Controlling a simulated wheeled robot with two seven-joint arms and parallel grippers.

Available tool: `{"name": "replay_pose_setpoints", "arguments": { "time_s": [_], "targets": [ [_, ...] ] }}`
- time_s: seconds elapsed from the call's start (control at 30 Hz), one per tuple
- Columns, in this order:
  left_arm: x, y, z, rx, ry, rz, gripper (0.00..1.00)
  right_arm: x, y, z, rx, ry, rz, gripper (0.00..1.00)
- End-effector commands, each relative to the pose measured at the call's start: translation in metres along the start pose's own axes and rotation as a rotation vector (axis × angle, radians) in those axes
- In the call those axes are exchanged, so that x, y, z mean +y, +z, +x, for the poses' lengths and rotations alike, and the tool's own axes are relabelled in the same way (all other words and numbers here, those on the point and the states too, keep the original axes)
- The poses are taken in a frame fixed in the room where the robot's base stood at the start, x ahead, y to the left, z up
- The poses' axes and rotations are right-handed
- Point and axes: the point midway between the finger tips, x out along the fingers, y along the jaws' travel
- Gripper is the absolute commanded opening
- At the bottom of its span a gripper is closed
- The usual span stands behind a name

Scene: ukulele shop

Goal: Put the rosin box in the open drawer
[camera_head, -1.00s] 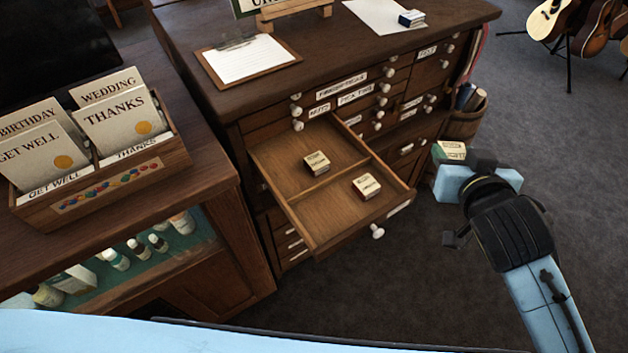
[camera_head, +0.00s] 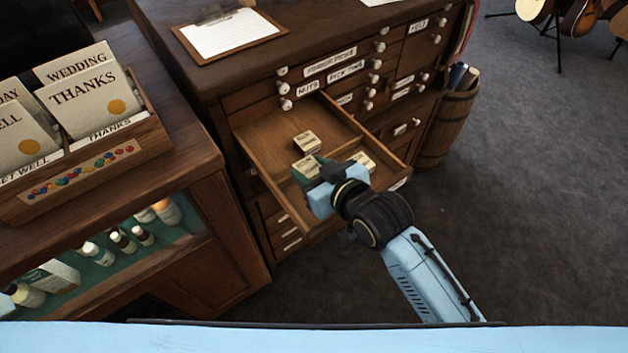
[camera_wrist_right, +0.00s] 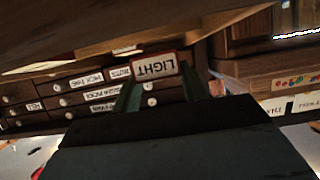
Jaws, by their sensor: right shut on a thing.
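The open drawer (camera_head: 270,134) sticks out of the dark wooden cabinet, with a divider across its inside. A small pale box (camera_head: 307,142) lies in its rear compartment. Another small box (camera_head: 362,160) lies in the front compartment, partly behind my right gripper. The held box shows between the fingers in the right wrist view (camera_wrist_right: 155,67), with an upside-down "LIGHT" label. Its height above the drawer floor is unclear. My left gripper is out of view.
The cabinet top holds a clipboard (camera_head: 230,34). A counter with a card rack (camera_head: 95,165) stands close on the left of the drawer. A wooden barrel (camera_head: 445,125) stands right of the cabinet.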

Motion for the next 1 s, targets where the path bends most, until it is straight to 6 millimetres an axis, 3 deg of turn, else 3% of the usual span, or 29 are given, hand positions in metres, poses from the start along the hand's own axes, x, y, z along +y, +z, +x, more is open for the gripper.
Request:
{"name": "replay_pose_setpoints", "arguments": {
  "time_s": [0.3, 0.67, 0.7, 0.8, 0.87, 1.0],
  "targets": [
    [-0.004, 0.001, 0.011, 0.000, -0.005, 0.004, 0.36, 0.000, 0.035, 0.014, -0.001, 0.000, 0.001, 0.21],
    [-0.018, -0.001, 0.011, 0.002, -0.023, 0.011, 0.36, 0.000, 0.038, 0.015, 0.000, 0.001, 0.000, 0.21],
    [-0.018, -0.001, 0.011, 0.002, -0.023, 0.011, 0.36, 0.000, 0.038, 0.015, 0.001, 0.001, 0.000, 0.46],
    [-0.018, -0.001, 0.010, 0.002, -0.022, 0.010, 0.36, 0.000, 0.038, 0.015, 0.001, 0.001, 0.000, 0.59],
    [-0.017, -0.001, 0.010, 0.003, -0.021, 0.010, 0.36, 0.000, 0.038, 0.015, 0.000, 0.001, 0.000, 0.65],
    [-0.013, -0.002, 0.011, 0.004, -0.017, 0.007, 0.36, 0.000, 0.038, 0.015, 0.000, 0.001, 0.000, 0.65]
  ]
}}
